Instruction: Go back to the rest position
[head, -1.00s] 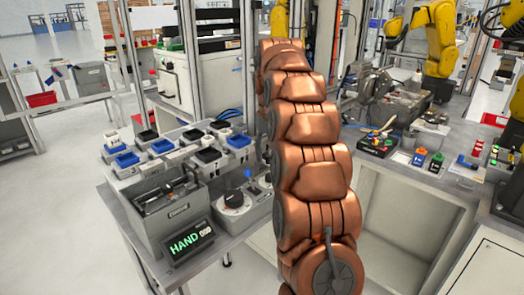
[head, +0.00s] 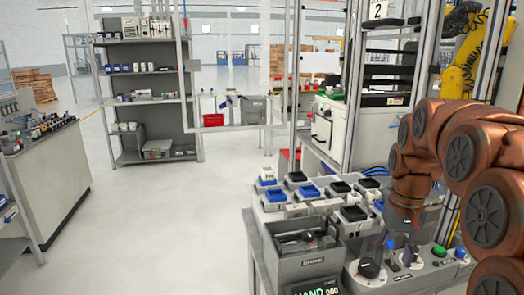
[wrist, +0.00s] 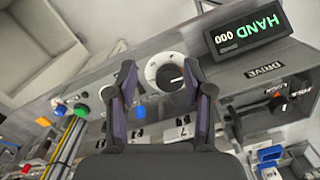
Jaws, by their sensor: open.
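My gripper (wrist: 158,72) is open and empty in the wrist view, its two dark fingers apart. Between the fingertips a round white dial with a black knob (wrist: 172,77) shows on the panel below. In the head view my copper-coloured arm comes in from the right and bends down. My gripper (head: 392,250) points down over the control panel there, near the black knob (head: 369,268). I cannot tell the exact gap between the fingers and the panel.
A grey bin (head: 300,262) and a green-lit HAND display (head: 316,290) stand left of the gripper. Behind them are several blue and black trays (head: 308,191). A grey shelf (head: 147,54) and a side counter (head: 50,180) stand farther left. Open floor (head: 160,220) lies between.

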